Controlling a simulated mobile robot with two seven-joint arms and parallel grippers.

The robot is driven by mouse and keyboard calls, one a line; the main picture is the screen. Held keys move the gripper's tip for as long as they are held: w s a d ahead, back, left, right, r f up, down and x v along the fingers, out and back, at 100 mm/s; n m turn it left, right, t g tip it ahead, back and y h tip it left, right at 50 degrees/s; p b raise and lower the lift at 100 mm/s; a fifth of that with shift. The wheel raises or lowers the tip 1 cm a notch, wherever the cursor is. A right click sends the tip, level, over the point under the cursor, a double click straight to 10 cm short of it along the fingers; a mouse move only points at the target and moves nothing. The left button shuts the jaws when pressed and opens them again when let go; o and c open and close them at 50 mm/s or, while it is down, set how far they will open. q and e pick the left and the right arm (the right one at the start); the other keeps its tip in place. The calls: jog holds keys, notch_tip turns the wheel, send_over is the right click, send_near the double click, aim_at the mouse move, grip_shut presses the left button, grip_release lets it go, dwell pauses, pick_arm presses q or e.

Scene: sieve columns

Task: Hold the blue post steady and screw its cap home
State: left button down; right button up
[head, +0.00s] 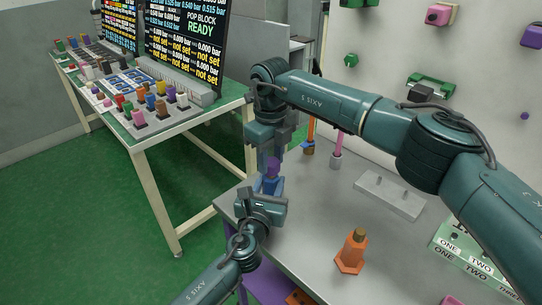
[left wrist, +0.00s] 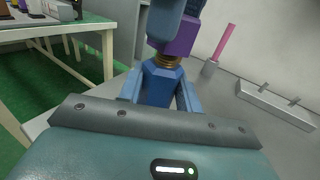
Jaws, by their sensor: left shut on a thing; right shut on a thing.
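The blue post (left wrist: 162,82) stands upright near the table's left edge; it also shows in the head view (head: 270,185). My left gripper (head: 263,197) comes from the front and is shut on the post, one finger on each side. The purple cap (left wrist: 180,40) sits over the post's brown thread (left wrist: 167,61); several turns of thread show below the cap. In the head view the cap (head: 272,168) is partly covered. My right gripper (head: 274,152) reaches down from above and is shut on the cap; its blue fingers hide the upper cap.
An orange post (head: 351,255) with a brown top stands at the table's front.

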jog(key=shift+f, duration=0.55)
dwell(0.4)
jog(key=m, duration=0.9)
jog(key=shift+m, duration=0.3)
jog(key=m, duration=1)
jog(key=shift+m, duration=0.4)
jog(key=m, duration=1.2)
